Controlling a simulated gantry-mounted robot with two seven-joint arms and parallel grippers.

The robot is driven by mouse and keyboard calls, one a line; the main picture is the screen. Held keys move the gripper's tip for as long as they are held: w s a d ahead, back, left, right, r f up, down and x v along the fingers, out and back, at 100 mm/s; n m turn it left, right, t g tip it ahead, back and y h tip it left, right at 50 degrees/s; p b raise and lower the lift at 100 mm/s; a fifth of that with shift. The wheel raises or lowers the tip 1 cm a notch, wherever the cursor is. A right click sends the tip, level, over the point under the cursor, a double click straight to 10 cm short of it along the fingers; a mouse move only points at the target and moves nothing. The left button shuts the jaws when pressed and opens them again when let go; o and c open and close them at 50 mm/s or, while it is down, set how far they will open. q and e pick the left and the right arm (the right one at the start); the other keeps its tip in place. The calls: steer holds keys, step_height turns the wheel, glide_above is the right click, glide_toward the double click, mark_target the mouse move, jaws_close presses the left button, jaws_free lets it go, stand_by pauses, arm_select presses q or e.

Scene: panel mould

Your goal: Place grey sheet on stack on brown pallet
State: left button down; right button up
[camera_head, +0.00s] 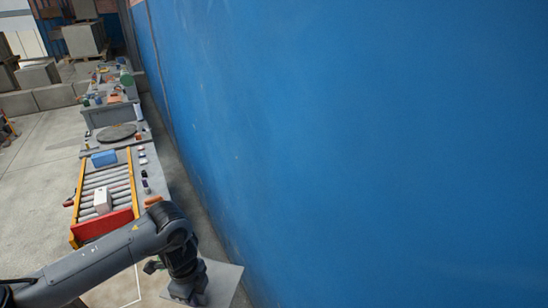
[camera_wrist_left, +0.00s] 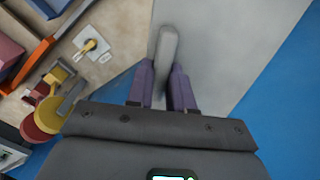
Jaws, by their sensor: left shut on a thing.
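The grey sheet (camera_head: 225,281) is a flat, light grey panel at the bottom of the head view, partly behind my left gripper (camera_head: 188,297). In the left wrist view, the sheet (camera_wrist_left: 240,45) fills the upper middle and right. My left gripper (camera_wrist_left: 165,85) has purple fingers closed on a rounded grey bar (camera_wrist_left: 167,45) that stands out over the sheet and looks like its handle. Whether the sheet hangs free or touches something below is hidden. I cannot make out the brown pallet with its stack for certain. My right gripper is not in view.
A large blue wall (camera_head: 350,140) stands close on the right. A roller conveyor (camera_head: 105,190) with yellow rails carries a white box (camera_head: 102,201) and a blue box (camera_head: 104,158). Grey blocks (camera_head: 84,40) are stacked far back left. Concrete floor (camera_head: 35,150) is open at left.

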arm_select(q)
steer(key=n, duration=0.3)
steer(key=f+n, duration=0.1)
steer(key=shift+w+d+n+b, duration=0.15)
steer(key=shift+d+n+b, duration=0.1)
steer(key=shift+n+b, duration=0.05)
steer(key=shift+f+n, duration=0.15)
steer(key=shift+n, duration=0.95)
steer(key=n, duration=0.2)
steer(key=f+n, duration=0.1)
steer(key=n, duration=0.1)
steer(key=shift+s+a, duration=0.1)
steer(key=shift+s, duration=0.25)
steer(key=n, duration=0.4)
steer(key=shift+s+a+f, duration=0.15)
steer(key=shift+a+f, duration=0.05)
steer(key=n, duration=0.5)
steer(key=shift+s+d, duration=0.2)
steer(key=s+r+p, duration=0.4)
steer(key=r+p, duration=0.4)
steer(key=p, duration=0.1)
steer(key=s+r+p, duration=0.4)
steer(key=r+p, duration=0.4)
steer(key=p, duration=0.2)
steer(key=shift+s+n, duration=0.4)
